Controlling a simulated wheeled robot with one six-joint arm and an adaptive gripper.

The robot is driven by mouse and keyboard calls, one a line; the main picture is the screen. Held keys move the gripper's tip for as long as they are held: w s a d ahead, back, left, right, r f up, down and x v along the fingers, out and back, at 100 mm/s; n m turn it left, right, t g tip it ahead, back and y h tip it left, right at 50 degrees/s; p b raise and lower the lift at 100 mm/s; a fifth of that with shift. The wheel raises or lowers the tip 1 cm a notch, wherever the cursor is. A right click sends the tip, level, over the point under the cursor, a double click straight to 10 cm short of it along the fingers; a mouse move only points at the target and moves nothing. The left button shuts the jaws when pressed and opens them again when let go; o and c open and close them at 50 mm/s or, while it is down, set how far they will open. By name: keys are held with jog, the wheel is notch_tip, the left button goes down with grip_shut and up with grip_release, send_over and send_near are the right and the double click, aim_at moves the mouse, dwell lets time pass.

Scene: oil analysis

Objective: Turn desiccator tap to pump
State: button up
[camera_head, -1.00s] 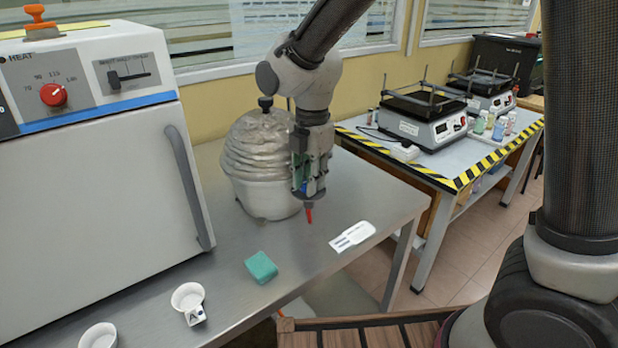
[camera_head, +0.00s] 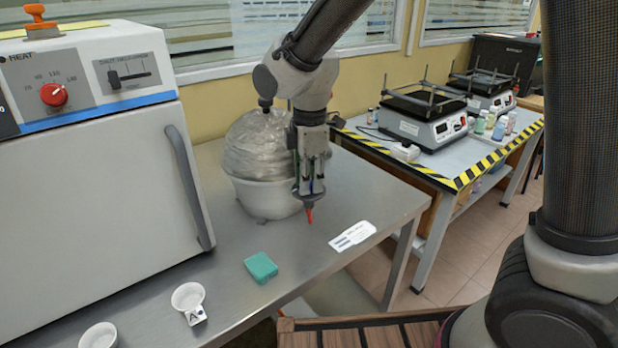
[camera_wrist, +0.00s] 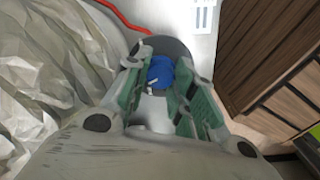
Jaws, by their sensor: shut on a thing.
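The desiccator is a white bowl (camera_head: 265,200) under a crinkled grey cover (camera_head: 256,145) with a black knob (camera_head: 266,103) on top. It stands on the steel bench, and its cover fills the left of the wrist view (camera_wrist: 45,80). My gripper (camera_head: 309,188) points down at the desiccator's right side. In the wrist view, its green-padded fingers (camera_wrist: 160,85) are closed about a blue tap handle (camera_wrist: 160,72). A dark round part lies behind the handle, and a red tube (camera_wrist: 122,17) runs off up and left. A red tip (camera_head: 309,215) shows just under my gripper.
A white label card (camera_head: 352,236), a green block (camera_head: 261,267) and two white cups (camera_head: 188,298) lie on the bench (camera_head: 235,285). A white oven (camera_head: 95,180) stands at left. A striped-edge table (camera_head: 450,185) with instruments is at right.

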jog(key=m, duration=0.4)
jog(key=shift+m, duration=0.3)
jog(key=m, duration=0.4)
jog(key=shift+a+m+h, duration=0.1)
jog(key=shift+m+h, duration=0.2)
jog(key=m, duration=0.4)
jog(key=shift+w+m, duration=0.1)
jog(key=shift+m, duration=1.8)
jog(key=shift+r+m, duration=0.1)
jog(key=shift+m, duration=0.2)
jog(key=o, duration=0.8)
jog(key=r, duration=1.2)
jog(key=shift+a, duration=0.25)
